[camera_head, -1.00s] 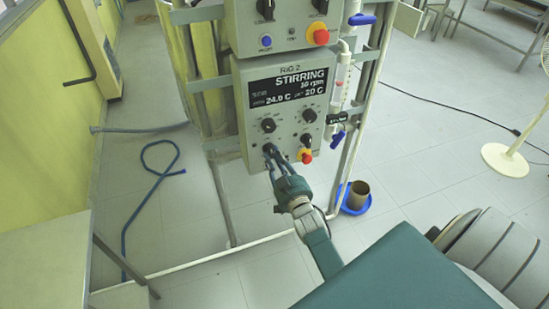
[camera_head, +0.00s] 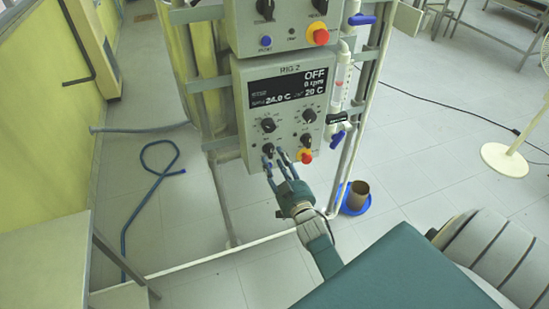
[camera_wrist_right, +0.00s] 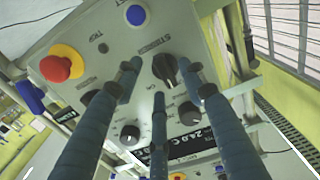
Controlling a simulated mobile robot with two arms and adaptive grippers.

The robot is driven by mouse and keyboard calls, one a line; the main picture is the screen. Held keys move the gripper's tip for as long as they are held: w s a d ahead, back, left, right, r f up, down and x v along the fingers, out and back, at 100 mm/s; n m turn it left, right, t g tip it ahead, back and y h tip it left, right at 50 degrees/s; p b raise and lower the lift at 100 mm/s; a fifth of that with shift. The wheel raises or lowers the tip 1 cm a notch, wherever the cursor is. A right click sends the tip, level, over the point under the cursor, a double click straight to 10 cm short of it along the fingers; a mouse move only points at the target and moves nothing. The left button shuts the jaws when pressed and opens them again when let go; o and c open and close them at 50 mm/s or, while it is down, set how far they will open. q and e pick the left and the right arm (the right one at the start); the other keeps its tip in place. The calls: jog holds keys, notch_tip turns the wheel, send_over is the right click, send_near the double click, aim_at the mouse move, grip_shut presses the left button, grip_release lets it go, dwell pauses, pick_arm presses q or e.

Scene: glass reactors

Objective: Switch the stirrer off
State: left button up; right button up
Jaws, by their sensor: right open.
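The RIG 2 control box (camera_head: 240,125) shows OFF and 0 rpm on its black display (camera_head: 290,88). The stirrer knob (camera_head: 268,149) is black, at the lower left of the box face. It also shows in the right wrist view (camera_wrist_right: 167,70), beside the lettering STIRRER, with its white mark visible. My right gripper (camera_head: 284,160) is in front of the lower face, its blue-green fingers spread and empty. In the right wrist view its fingers (camera_wrist_right: 160,85) reach around the knob's area without visibly gripping it. My left gripper is in neither view.
A red stop button on yellow (camera_head: 304,156) sits close right of the fingers. Two more knobs (camera_head: 268,125) are above. Another control box (camera_head: 275,30) hangs overhead. A blue-handled valve (camera_head: 339,138) and pipe frame stand right. A blue hose (camera_head: 150,190) lies on the floor left.

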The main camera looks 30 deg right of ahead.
jog(key=v, duration=1)
jog(key=shift+s, duration=0.15)
jog(key=s+a+f+n+g+y, duration=0.1)
jog(key=s+a+f+g, duration=0.25)
jog(key=f, duration=0.65)
jog(key=s+a+f+g+y, duration=0.2)
jog(key=s+a+f, duration=0.15)
jog(key=f, duration=0.75)
jog(key=s+a+f+n+g+y, duration=0.1)
jog(key=s+a+f+g, duration=0.2)
jog(key=f, duration=0.7)
jog(key=s+f+n+g, duration=0.1)
jog(key=s+f+g, duration=0.1)
jog(key=s+f, duration=0.4)
jog(key=s+a+f+n+g+b, duration=0.1)
jog(key=s+f+g, duration=0.2)
jog(key=s, duration=1.1)
jog(key=s+f+n+g, duration=0.1)
jog(key=s+f+g, duration=0.2)
jog(key=s+f, duration=0.5)
jog(key=s, duration=0.2)
jog(key=shift+s+a+f+b, duration=0.25)
jog(key=shift+s+f+b, duration=0.05)
jog(key=shift+s, duration=0.05)
